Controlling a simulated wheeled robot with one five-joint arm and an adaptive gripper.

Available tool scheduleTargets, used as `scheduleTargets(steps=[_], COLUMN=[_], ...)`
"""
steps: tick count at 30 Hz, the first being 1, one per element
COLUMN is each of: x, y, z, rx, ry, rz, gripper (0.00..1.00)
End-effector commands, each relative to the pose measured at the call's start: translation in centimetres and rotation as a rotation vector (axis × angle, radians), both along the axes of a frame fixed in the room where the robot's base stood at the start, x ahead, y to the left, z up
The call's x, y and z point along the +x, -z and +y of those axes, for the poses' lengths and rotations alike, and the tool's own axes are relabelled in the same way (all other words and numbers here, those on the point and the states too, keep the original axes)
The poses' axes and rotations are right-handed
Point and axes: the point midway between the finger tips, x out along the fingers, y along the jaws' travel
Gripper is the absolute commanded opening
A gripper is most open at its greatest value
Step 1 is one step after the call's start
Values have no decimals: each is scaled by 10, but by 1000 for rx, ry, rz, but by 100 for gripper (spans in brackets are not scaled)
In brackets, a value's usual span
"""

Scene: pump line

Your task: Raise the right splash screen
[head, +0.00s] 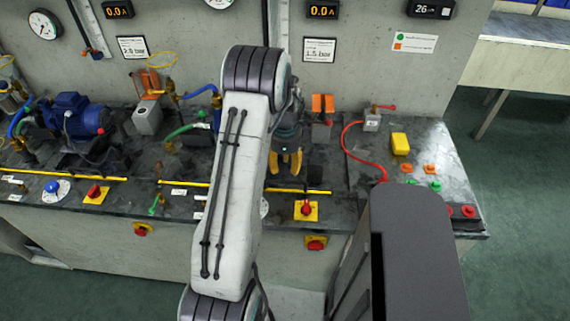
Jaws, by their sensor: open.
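A long yellow bar (318,192) runs along the front of the bench on the right, passing behind my arm. It looks like the edge of the right splash screen, lying low near the bench top; I cannot make out a clear pane. My gripper (285,170) has yellow fingers pointing down, open, with nothing seen between them. It appears just above and behind the bar in the picture; I cannot tell whether they touch. My arm hides the middle of the bar.
A similar yellow bar (60,175) lies on the left. A red knob on a yellow plate (306,209) sits just in front of the right bar. A blue pump (75,115) stands at left. A red cable (350,150) and a yellow box (400,144) lie to the right.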

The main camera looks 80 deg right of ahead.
Motion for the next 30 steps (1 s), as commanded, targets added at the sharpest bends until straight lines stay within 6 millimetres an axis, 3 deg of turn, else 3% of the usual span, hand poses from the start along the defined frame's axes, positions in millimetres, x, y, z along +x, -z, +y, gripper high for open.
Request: scheduleTargets(steps=[30], x=[0], y=[63], z=[0], rx=[1], ry=[-3], rz=[0], gripper=[40])
